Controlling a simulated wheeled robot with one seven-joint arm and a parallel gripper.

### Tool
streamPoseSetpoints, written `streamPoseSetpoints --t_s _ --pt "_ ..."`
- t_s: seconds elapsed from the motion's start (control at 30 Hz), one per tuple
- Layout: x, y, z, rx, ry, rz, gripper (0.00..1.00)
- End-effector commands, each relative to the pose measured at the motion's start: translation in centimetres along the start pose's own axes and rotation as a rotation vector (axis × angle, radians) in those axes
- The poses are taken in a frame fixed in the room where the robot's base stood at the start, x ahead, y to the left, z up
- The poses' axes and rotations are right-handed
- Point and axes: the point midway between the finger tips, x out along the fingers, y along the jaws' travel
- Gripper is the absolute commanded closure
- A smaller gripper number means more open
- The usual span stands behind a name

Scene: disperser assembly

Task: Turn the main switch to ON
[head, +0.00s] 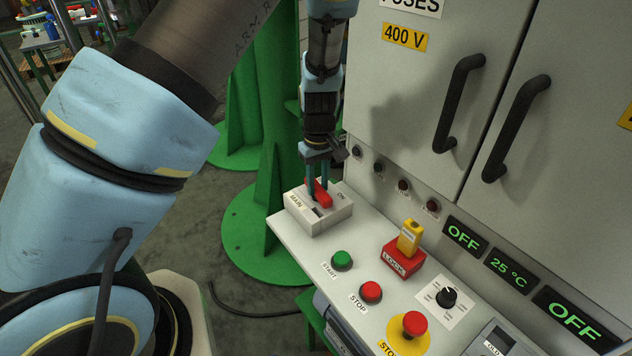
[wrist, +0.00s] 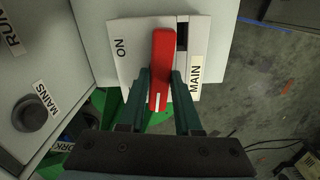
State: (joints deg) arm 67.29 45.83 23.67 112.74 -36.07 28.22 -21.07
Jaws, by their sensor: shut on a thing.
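The main switch has a red lever (head: 324,199) on a pale box (head: 330,218) at the far left end of the control panel. My gripper (head: 317,188) reaches down from above with its green fingers around the lever. In the wrist view the red lever (wrist: 161,45) is between the two fingers (wrist: 161,95), which are shut on it. The ON label (wrist: 121,48) is left of the lever there, and the MAIN label (wrist: 195,76) is right of it. A dark slot is bare on the MAIN side of the lever. Finger contact is partly hidden in the head view.
The panel also holds a green START button (head: 342,260), a red STOP button (head: 371,292), a yellow key-like piece on a red LOCK block (head: 403,258), a black knob (head: 446,297) and an emergency stop (head: 414,323). Displays read OFF, 25 °C and OFF. A cabinet with black handles (head: 460,103) stands behind.

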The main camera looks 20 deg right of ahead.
Motion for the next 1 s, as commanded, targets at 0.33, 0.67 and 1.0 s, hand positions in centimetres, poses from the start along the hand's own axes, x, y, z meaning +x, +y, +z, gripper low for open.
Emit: streamPoseSetpoints --t_s 0.33,0.67,1.0 --pt "0.01 0.18 -0.13 0.300 0.003 0.005 1.00" --pt "-0.01 0.18 -0.11 0.614 0.004 0.005 1.00" --pt "-0.07 0.15 -0.16 0.937 0.005 0.004 1.00"
